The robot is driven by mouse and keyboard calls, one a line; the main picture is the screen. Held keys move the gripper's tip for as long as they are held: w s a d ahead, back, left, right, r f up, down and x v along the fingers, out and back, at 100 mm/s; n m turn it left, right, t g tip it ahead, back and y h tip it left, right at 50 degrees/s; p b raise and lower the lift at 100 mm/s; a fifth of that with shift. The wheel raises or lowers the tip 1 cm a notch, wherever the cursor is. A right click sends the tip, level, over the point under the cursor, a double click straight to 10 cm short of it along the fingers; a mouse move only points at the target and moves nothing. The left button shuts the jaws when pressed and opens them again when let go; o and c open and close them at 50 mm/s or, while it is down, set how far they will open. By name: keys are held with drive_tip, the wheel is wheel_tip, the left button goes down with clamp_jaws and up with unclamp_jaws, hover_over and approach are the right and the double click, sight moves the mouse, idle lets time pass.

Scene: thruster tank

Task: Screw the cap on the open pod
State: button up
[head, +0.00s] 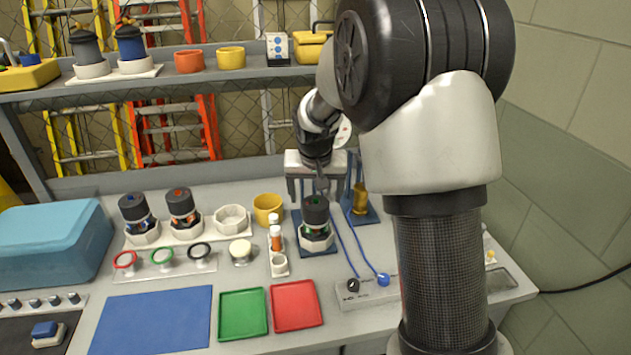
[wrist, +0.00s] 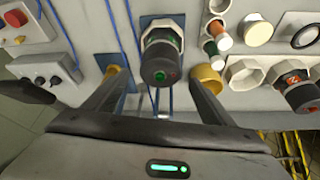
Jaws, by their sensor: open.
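A pod (head: 316,238) with a white octagonal base stands upright on a blue plate at the middle of the bench. It has a green band and a dark cylindrical top (head: 315,208) with small coloured dots; it also shows in the wrist view (wrist: 160,58). I cannot tell whether this top is a loose cap or part of the body. My gripper (head: 319,192) is open above the pod, fingers pointing down on either side. In the wrist view, my gripper (wrist: 157,82) has nothing between its fingertips, and the dark top is beyond them.
Two dark-topped pods (head: 138,212) (head: 181,207) and an empty octagonal seat (head: 231,219) stand left. A yellow cup (head: 267,208) and brass cylinder (head: 361,198) flank the pod. Blue cables run right. The blue mat (head: 152,320) is clear.

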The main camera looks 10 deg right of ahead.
sight(313, 200)
drive_tip(key=shift+x, duration=2.5)
drive_tip(key=c, duration=1.1)
drive_tip(key=shift+o, duration=0.2)
drive_tip(key=shift+a+f+m+b, duration=0.1)
drive_tip(key=shift+f+m+b, duration=0.05)
drive_tip(key=shift+m+b, duration=0.35)
drive_tip(key=m+h, duration=0.1)
drive_tip(key=m, duration=0.1)
drive_tip(key=shift+m+b, duration=0.3)
drive_tip(key=shift+m+g+h, duration=0.4)
drive_tip(key=shift+m, duration=0.5)
drive_tip(key=m+g+h+p, duration=0.1)
drive_tip(key=m, duration=0.3)
